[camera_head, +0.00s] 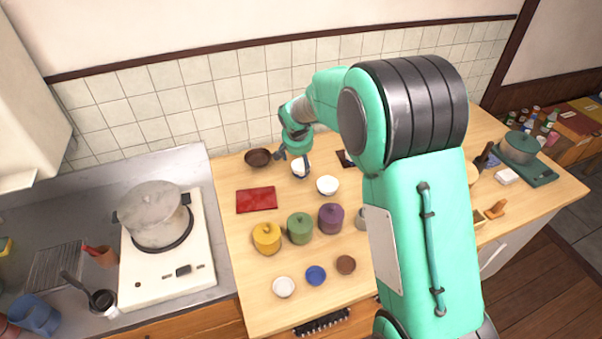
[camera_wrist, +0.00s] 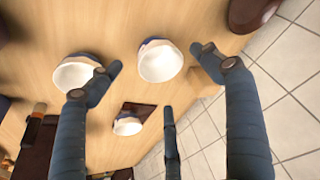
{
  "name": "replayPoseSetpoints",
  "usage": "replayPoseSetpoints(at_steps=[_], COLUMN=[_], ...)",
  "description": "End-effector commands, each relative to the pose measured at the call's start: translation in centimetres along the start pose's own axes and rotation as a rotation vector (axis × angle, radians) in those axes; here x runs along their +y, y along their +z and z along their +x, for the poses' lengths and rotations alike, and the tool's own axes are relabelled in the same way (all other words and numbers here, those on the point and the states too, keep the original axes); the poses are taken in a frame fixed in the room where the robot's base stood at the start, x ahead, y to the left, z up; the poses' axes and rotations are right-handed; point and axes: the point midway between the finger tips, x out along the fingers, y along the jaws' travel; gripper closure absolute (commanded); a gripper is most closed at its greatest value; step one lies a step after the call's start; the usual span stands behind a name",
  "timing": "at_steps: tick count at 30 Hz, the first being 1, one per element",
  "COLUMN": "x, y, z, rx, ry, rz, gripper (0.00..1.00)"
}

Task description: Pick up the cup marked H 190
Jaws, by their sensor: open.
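No marking H 190 can be read in either view, so I cannot tell which cup bears it. A white cup with a coloured outer band (camera_wrist: 160,64) lies between the fingertips of my gripper (camera_wrist: 157,60) in the wrist view. The fingers are open and apart from it. The same cup seems to be the white one (camera_head: 299,170) just below my gripper (camera_head: 294,160) in the head view. A second white cup (camera_wrist: 78,74) is beside the left finger, partly hidden by it. A third, smaller-looking cup (camera_wrist: 127,126) is on a dark mat (camera_wrist: 140,109).
A dark bowl (camera_head: 258,158) stands left of my gripper, with a red tray (camera_head: 256,200) in front. The tiled wall (camera_head: 235,108) is close behind. My arm hides the table's right-centre.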

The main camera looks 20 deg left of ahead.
Motion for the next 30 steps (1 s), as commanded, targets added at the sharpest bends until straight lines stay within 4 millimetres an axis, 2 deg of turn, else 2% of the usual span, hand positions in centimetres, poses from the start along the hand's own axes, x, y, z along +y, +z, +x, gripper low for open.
replayPoseSetpoints(at_steps=[6, 20, 30], x=[0.0, 0.0, -0.1], y=[0.0, 0.0, -0.1], z=[1.4, 1.7, 4.2], rx=[0.000, 0.000, -0.001], ry=[0.000, 0.000, 0.000], rz=[0.000, 0.000, 0.000], gripper=[0.21, 0.21, 0.21])
